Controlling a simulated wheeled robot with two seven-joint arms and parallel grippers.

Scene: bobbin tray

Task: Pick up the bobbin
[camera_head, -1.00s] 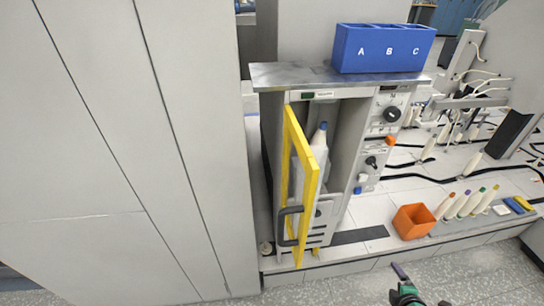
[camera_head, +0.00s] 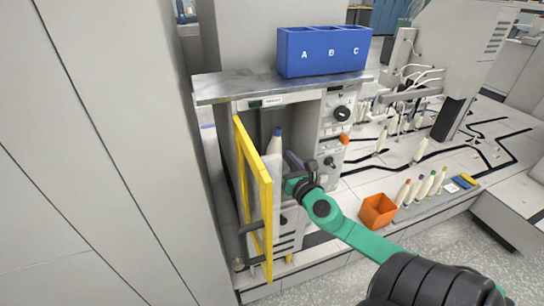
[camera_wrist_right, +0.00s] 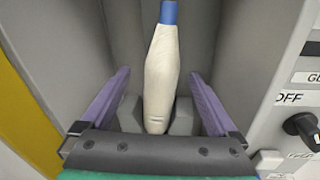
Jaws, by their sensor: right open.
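A white bobbin with a blue top (camera_head: 275,143) stands upright inside the open cabinet. In the right wrist view the bobbin (camera_wrist_right: 161,75) stands between two purple fingers, its lower end at a grey holder (camera_wrist_right: 128,114). My right gripper (camera_wrist_right: 158,95) is open around the bobbin, with a gap on each side. In the head view my right gripper (camera_head: 290,162) reaches into the cabinet opening and partly hides the bobbin's lower part. My left gripper is not in view.
The cabinet's yellow-framed door (camera_head: 256,205) stands open on the left. A control panel with knobs (camera_head: 338,125) flanks the opening on the right. A blue A-B-C box (camera_head: 324,58) sits on top. An orange bin (camera_head: 378,211) and several other bobbins (camera_head: 425,187) are to the right.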

